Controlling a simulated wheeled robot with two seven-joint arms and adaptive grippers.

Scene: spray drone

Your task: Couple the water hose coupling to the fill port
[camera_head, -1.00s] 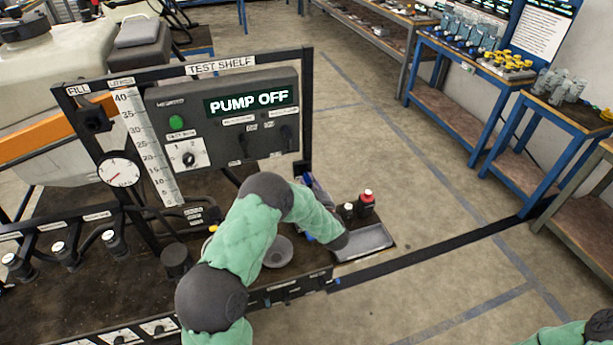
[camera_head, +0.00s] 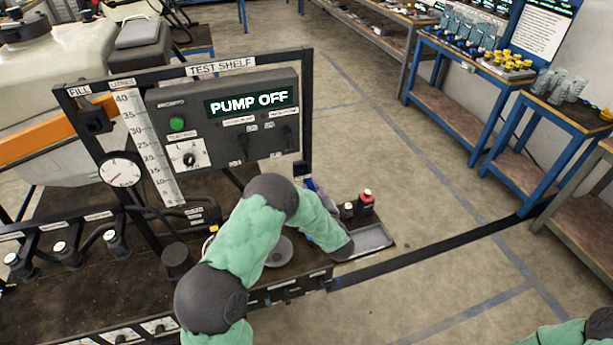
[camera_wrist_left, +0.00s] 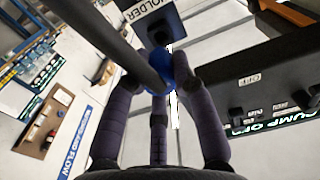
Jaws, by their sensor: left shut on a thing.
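The blue water hose coupling (camera_wrist_left: 157,82) is between the dark fingers of my left gripper (camera_wrist_left: 163,88) in the left wrist view, and the gripper is shut on it. A thick black hose (camera_wrist_left: 98,36) runs from the upper left to the coupling. A black holder block (camera_wrist_left: 160,32) labelled HOLDER is just beyond the fingers; whether it touches the coupling I cannot tell. In the head view my left arm covers most of the gripper, with a little blue showing beside the frame's right post. The fill port (camera_head: 95,118) is a black block under the FILL label, well left of the gripper. My right gripper is out of view.
A gauge (camera_head: 120,170) and a litre scale (camera_head: 148,145) are beside the port. Bottles (camera_head: 366,202) and a grey tray (camera_head: 370,240) are at the bench's right end.

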